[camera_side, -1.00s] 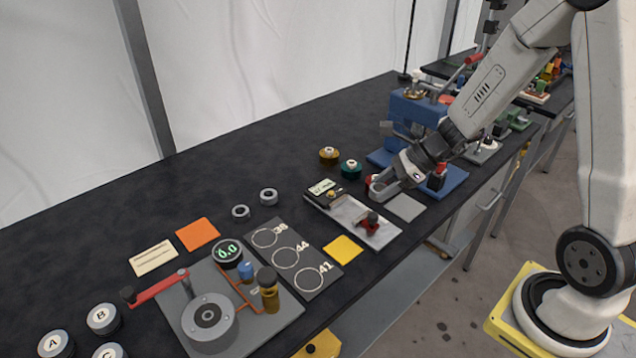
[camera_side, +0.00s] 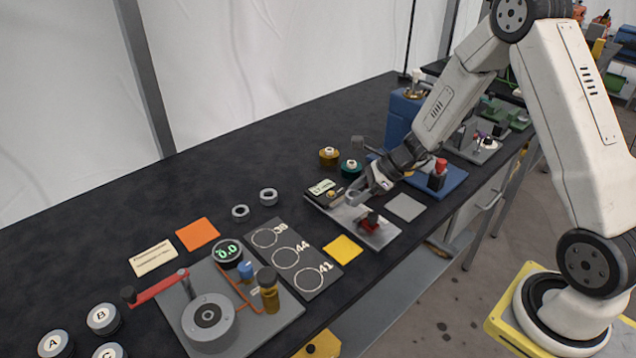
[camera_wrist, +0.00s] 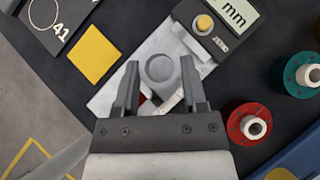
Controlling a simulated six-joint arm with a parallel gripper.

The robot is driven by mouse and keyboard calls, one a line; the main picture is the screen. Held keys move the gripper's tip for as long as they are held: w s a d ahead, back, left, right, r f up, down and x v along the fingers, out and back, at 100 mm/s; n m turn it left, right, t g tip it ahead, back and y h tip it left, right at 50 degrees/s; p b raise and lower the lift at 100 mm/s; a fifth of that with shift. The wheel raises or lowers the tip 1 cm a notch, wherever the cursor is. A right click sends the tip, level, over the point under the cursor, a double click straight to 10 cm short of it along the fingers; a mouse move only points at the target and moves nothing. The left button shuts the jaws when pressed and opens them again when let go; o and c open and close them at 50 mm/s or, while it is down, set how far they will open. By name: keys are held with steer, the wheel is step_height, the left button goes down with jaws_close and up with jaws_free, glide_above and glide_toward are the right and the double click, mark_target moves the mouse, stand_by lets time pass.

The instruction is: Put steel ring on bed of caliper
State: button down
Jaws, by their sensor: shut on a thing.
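My gripper (camera_side: 362,196) is shut on a steel ring (camera_wrist: 159,68), which sits between the fingertips in the wrist view. The ring (camera_side: 353,199) shows small and grey in the side view, over the bed of the caliper. The caliper has a pale flat bed (camera_side: 349,215), a black display head (camera_side: 323,190) at its far end and a red part (camera_side: 370,221) nearer the front. In the wrist view the display head (camera_wrist: 221,22) lies beyond the ring, and the bed (camera_wrist: 111,97) passes beneath the gripper. I cannot tell whether the ring touches the bed.
Two other grey rings (camera_side: 240,212) (camera_side: 268,196) lie left of the caliper. A black board with marked circles (camera_side: 284,258), a yellow square (camera_side: 343,249) and a grey square (camera_side: 405,207) are near. Yellow (camera_side: 329,156), green (camera_side: 350,168) and red (camera_wrist: 249,125) spools stand close by.

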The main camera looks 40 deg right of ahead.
mark_target(354, 212)
steer(key=shift+w+f, duration=0.3)
steer(key=shift+f, duration=1.55)
steer(key=shift+f, duration=0.1)
steer(key=shift+c, duration=2.1)
jaws_free()
steer(key=shift+s+d+r, duration=0.15)
steer(key=shift+d+r, duration=0.05)
steer(key=shift+r, duration=0.15)
steer(key=v, duration=1.1)
steer(key=shift+s, duration=0.2)
